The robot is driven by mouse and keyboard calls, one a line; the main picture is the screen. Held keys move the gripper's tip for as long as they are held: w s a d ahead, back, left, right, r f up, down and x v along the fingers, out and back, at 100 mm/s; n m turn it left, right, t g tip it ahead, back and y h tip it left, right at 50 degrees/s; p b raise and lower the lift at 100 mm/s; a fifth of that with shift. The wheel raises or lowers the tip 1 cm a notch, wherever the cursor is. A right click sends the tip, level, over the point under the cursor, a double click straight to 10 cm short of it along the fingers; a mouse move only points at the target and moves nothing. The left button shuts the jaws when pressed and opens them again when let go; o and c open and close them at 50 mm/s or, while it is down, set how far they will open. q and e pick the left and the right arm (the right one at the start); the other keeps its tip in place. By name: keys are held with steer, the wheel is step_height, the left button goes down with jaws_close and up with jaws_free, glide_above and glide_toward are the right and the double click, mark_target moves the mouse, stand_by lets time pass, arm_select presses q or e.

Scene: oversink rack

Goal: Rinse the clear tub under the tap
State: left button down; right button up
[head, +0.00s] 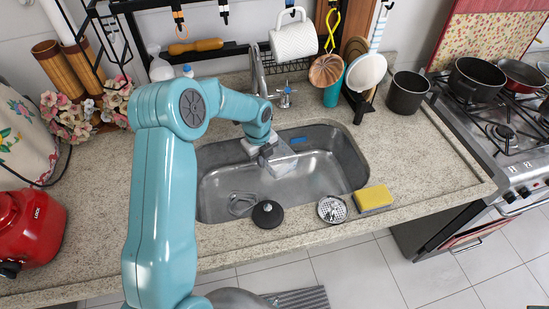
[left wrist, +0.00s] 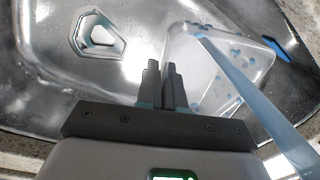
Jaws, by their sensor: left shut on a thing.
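The clear tub (head: 281,166) is in the sink basin, below the tap (head: 259,75). It is see-through and hard to make out in the head view. In the left wrist view the tub (left wrist: 215,75) looks pale, with several blue spots on it. My left gripper (head: 266,154) reaches over the sink and is shut on the tub's near edge; its fingers also show in the left wrist view (left wrist: 167,78). A pale blue streak (left wrist: 245,88), which looks like running water, slants across the tub in that view. My right gripper is not in view.
The steel sink (head: 215,185) has an angular fitting (head: 241,203) on its floor. A black round stopper (head: 267,214), a strainer (head: 332,209) and a yellow sponge (head: 373,198) line its front edge. A white mug (head: 293,40) hangs above. A dark pot (head: 407,92) stands at right.

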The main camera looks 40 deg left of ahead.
arm_select(q)
steer(key=shift+w+d, duration=0.2)
steer(key=shift+w, duration=0.05)
steer(key=s+d+b, duration=0.2)
steer(key=s+d, duration=0.2)
steer(key=d, duration=0.1)
stand_by(0.7)
steer(key=shift+s, duration=0.1)
stand_by(0.5)
step_height(320, 180, up, 10)
steer(key=s+d+p, duration=0.2)
steer(key=p, duration=0.5)
steer(key=shift+r, duration=0.25)
steer(key=shift+d, duration=0.1)
stand_by(0.4)
